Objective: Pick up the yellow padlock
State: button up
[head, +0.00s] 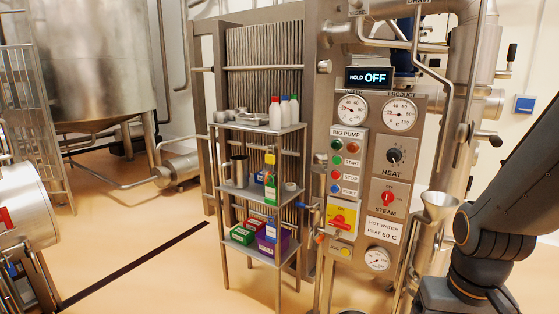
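A small yellow item (270,157) shows at the right part of the shelf rack, above the middle shelf. It may be the yellow padlock, but it is too small to tell. Green and blue items sit just below it and partly merge with it. No other padlock shape is clear in the head view. My dark arm stands at the right edge, and my gripper is out of the picture.
The metal shelf rack (238,123) holds bottles, a metal mug (239,171) and several coloured boxes (243,235). The control panel (390,150) with a red-yellow switch (342,217) stands right of it. A metal funnel (439,207) is near my arm.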

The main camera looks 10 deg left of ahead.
aim_at(270, 158)
jog(key=u, duration=1.2)
jog(key=i, duration=1.85)
jog(key=z, duration=1.2)
